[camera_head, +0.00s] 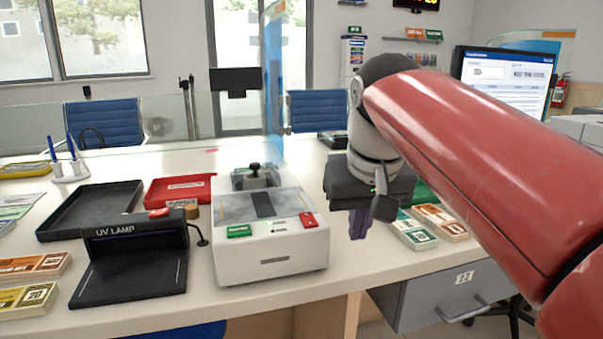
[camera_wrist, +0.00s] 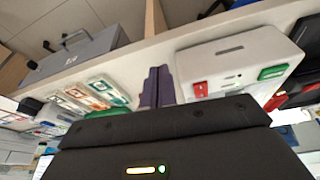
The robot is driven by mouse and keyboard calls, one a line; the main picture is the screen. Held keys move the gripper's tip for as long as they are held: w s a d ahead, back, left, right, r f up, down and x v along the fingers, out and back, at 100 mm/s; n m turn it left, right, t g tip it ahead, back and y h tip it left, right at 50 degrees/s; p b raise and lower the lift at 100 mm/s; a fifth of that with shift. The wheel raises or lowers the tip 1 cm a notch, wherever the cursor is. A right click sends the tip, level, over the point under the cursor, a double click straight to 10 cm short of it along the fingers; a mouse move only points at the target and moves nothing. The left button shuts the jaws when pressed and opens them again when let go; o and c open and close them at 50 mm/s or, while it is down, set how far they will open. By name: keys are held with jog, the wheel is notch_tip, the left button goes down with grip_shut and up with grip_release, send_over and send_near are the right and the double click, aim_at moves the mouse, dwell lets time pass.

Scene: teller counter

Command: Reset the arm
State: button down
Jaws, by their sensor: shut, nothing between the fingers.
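My red arm reaches in from the right in the head view. My gripper (camera_head: 358,224) points down near the counter's front edge, between the white machine and the note bundles. Its purple fingers are together with nothing between them. In the wrist view the closed fingers (camera_wrist: 157,87) stand in the middle, with the white machine to their right and the bundles to their left. The gripper touches nothing that I can see.
The white counter (camera_head: 330,262) carries a white machine (camera_head: 270,255), a black UV lamp (camera_head: 130,275), a black tray (camera_head: 75,222), a red tray (camera_head: 165,190) and banded notes (camera_head: 440,222). A grey drawer (camera_head: 440,297) is below. A monitor (camera_head: 508,72) stands behind my arm.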

jog(key=s+d+f+m+t, duration=0.1)
jog(key=s+d+f, duration=0.2)
jog(key=s+f, duration=0.3)
jog(key=s+d+f+m+t, duration=0.1)
jog(key=s+d+f, duration=0.2)
jog(key=s+f, duration=0.4)
notch_tip(320, 180, down, 6)
jog(key=shift+s+d+f, duration=0.15)
jog(key=shift+d+f, duration=0.05)
jog(key=shift+d, duration=0.2)
